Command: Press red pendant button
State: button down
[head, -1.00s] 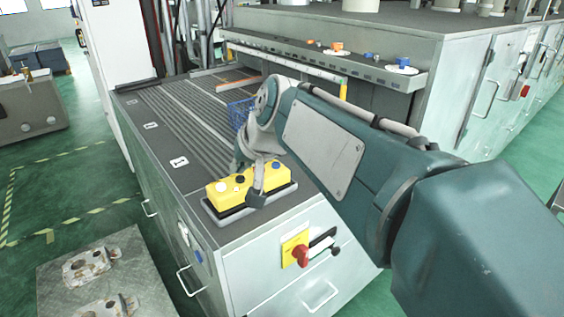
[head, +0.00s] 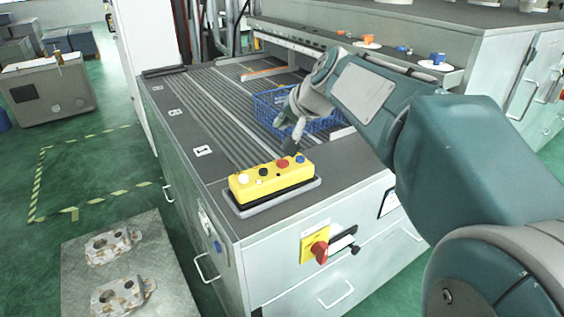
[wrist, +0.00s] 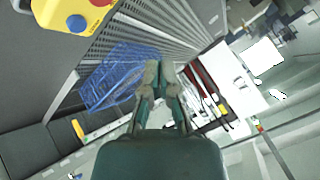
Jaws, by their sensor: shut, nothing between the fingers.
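The yellow pendant (head: 270,182) lies on a grey base at the near end of the ribbed bench top. Its buttons run white, black, red and blue from left to right. The red button (head: 282,164) is in plain view in the head view. My gripper (head: 290,150) is shut and empty, just behind and above the red button; I cannot tell the exact gap. In the wrist view, my shut gripper (wrist: 160,72) points away from the pendant (wrist: 72,14), which is cut off at the top left, with the blue button (wrist: 76,23) showing.
A blue wire basket (head: 268,104) stands on the bench behind my gripper. A red knob on a yellow plate (head: 316,248) is on the bench's front face. A rail with small coloured parts (head: 400,60) runs behind. A plate with castings (head: 125,270) lies at lower left.

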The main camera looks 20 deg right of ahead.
aim_at(279, 160)
jog(key=shift+d+f, duration=0.1)
jog(key=shift+f, duration=3.55)
jog(key=shift+f, duration=0.15)
jog(key=shift+f, duration=0.15)
jog(key=shift+s+f, duration=0.1)
jog(key=shift+f, duration=0.4)
jog(key=shift+r, duration=0.9)
jog(key=shift+r, duration=2.55)
